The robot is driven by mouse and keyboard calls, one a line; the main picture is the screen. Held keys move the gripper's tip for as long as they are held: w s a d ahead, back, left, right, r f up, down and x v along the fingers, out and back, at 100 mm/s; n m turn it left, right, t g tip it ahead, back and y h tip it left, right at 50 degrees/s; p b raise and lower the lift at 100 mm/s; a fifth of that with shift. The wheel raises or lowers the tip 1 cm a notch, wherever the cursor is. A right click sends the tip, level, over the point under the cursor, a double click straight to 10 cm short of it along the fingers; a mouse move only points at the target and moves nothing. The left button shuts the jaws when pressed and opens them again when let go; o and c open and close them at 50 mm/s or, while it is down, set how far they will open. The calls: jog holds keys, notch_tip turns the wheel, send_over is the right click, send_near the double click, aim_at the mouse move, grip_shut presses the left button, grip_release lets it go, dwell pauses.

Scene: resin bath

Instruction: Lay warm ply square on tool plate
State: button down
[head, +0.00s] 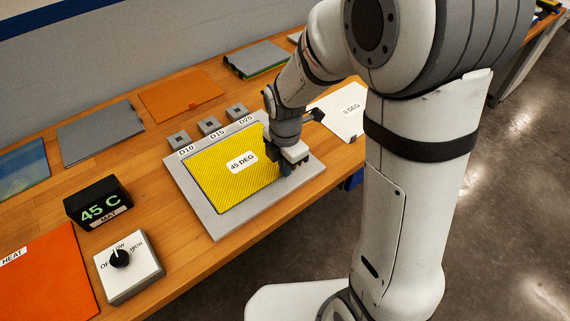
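A yellow woven ply square (217,173) labelled "45 DEG" lies flat on the grey tool plate (220,227), inside the plate's border. My gripper (285,171) points down at the right edge of the yellow ply, over the plate. Its fingers are small and dark here, and I cannot tell whether they are open, shut or holding the ply's edge. My gripper and wrist hide the ply's right corner. A white sheet (336,120) labelled "0 DEG" lies right of the plate, partly behind my arm. An orange heat mat (45,280) lies bare at the front left.
A black display (98,201) reads 45 C. A white control box (128,267) has a knob near LOW. Small grey blocks (208,126) stand along the plate's back edge. Grey (100,131) and orange (180,95) sheets lie behind. The wooden bench (275,222) ends just in front of the plate.

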jog(key=shift+f, duration=0.4)
jog(key=shift+r, duration=0.1)
jog(key=c, duration=1.6)
grip_release()
jog(key=shift+o, duration=0.2)
jog(key=shift+r, duration=0.1)
jog(key=shift+r+p, duration=2.45)
jog(key=shift+r, duration=0.95)
